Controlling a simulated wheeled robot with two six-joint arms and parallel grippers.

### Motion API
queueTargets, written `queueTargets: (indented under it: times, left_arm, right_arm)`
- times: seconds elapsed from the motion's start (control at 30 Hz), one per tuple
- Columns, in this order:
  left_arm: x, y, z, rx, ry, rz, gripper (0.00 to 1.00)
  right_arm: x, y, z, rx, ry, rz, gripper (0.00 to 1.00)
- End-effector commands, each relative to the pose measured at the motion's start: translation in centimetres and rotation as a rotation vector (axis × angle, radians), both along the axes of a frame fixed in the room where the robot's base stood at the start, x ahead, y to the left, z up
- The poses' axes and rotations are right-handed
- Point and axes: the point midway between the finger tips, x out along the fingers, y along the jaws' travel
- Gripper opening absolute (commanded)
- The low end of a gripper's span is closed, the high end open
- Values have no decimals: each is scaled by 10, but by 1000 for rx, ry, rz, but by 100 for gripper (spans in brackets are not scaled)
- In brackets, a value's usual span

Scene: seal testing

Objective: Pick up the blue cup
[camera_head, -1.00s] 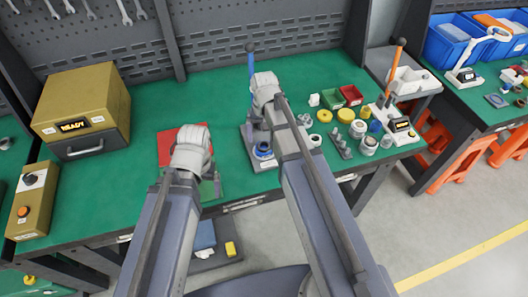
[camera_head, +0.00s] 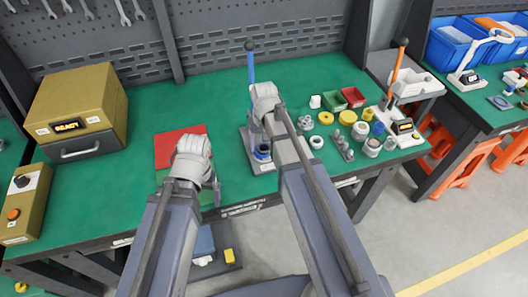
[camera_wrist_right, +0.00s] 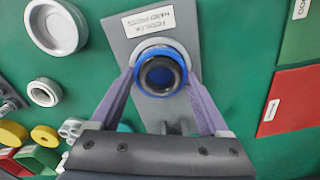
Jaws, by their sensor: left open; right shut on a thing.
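The blue cup (camera_wrist_right: 160,75) is round with a blue rim and a dark inside. It stands on the grey base plate of a hand press with a blue lever (camera_head: 250,75). In the head view the cup (camera_head: 263,152) shows small beside my right arm. My right gripper (camera_wrist_right: 160,68) has its two purple fingers on opposite sides of the cup, shut on it. Any gap between cup and plate is unclear. My left gripper (camera_head: 212,190) is low over the front of the green table, open and empty, its fingers mostly hidden by my wrist.
A red sheet (camera_head: 180,145) lies behind my left wrist. A brass-coloured box (camera_head: 80,110) stands at the left. To the right are several metal and yellow parts, red (camera_head: 354,97) and green bins, and a press with an orange lever (camera_head: 398,65). The table's left-centre is clear.

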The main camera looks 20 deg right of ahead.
Motion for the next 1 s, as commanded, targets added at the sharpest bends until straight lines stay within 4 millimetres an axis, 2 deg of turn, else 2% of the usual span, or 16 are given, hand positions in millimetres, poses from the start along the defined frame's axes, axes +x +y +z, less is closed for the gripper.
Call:
queueTargets:
  times: [0.03,0.23,0.47,0.67,0.87,1.0]
  left_arm:
    - [0,0,0,0,0,0,95]
    - [0,0,0,0,0,0,95]
    - [0,0,0,0,0,0,95]
    - [0,0,9,0,0,0,95]
    - [0,0,31,0,0,0,95]
    - [0,0,53,0,0,0,95]
  right_arm:
    - [0,0,0,-1,0,0,47]
    - [0,0,0,-1,0,0,25]
    - [0,0,0,-1,0,0,25]
    - [0,0,9,-1,0,0,25]
    - [0,0,31,-1,0,0,25]
    - [0,0,53,-1,0,0,25]
